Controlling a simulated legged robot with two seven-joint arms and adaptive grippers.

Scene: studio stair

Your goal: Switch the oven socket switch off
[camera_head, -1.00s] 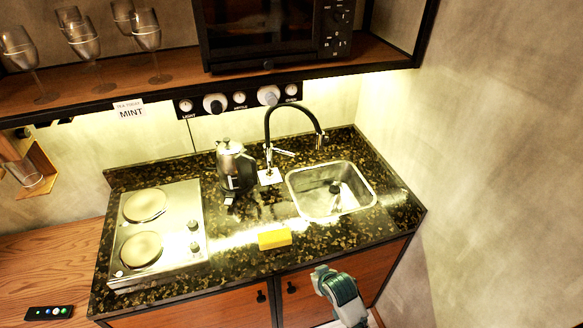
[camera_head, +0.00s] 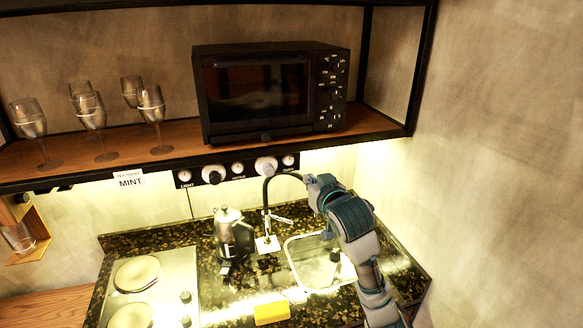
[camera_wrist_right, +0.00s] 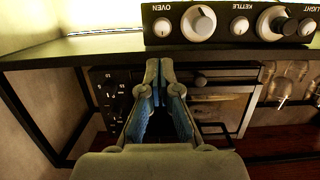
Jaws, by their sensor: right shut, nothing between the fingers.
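The black socket panel (camera_head: 212,177) runs under the shelf edge. At its right end in the head view is the small round white oven switch (camera_head: 289,160), with a larger white plug (camera_head: 266,165) beside it. In the right wrist view the panel appears the other way up, with the oven switch (camera_wrist_right: 163,27) near its left end under the label "OVEN". My right gripper (camera_head: 310,181) is shut and empty, a little below and right of the switch in the head view. Its fingertips (camera_wrist_right: 160,68) show apart from the switch in the wrist view. My left gripper is out of view.
The black oven (camera_head: 262,92) stands on the shelf above, with several glasses (camera_head: 91,112) to its left. Below are the tap (camera_head: 266,205), a kettle (camera_head: 232,235), the sink (camera_head: 300,262), a yellow sponge (camera_head: 271,313) and a hob (camera_head: 166,280).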

